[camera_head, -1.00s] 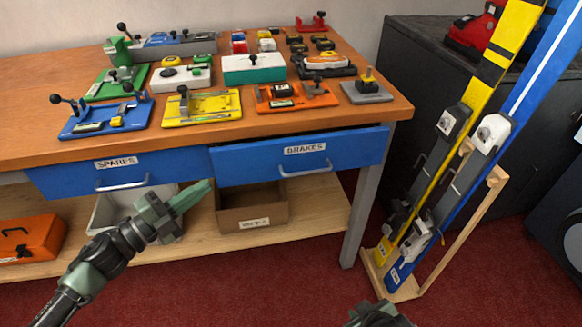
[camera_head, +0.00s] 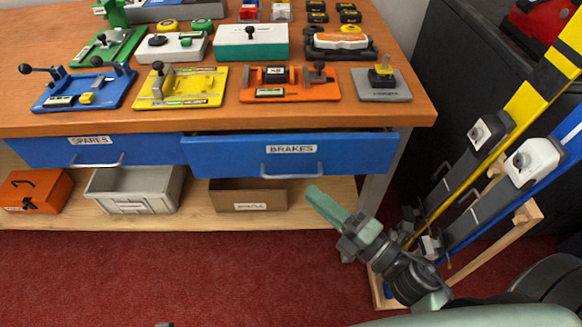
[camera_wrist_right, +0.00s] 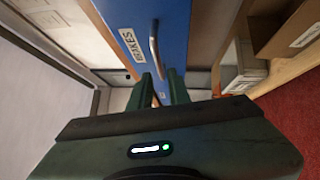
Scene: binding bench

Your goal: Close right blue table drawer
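The right blue drawer (camera_head: 225,155), labelled BRAKES, stands a little open, its front forward of the SPARES drawer (camera_head: 130,150) with a dark gap along its top. It has a silver bar handle (camera_head: 292,172), also seen in the right wrist view (camera_wrist_right: 155,50). My right gripper (camera_head: 326,207) is just below and in front of this drawer, right of the handle in the head view. In the right wrist view its two fingers (camera_wrist_right: 161,89) are apart with nothing between them, pointing towards the drawer front (camera_wrist_right: 178,30). I cannot tell whether they touch it.
The wooden bench top (camera_head: 300,112) carries several ski fixtures. A grey bin (camera_head: 135,190), a cardboard box (camera_head: 225,192) and an orange case (camera_head: 35,190) sit on the lower shelf. Skis in a wooden rack (camera_head: 490,245) stand close to my right arm. Red floor in front is clear.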

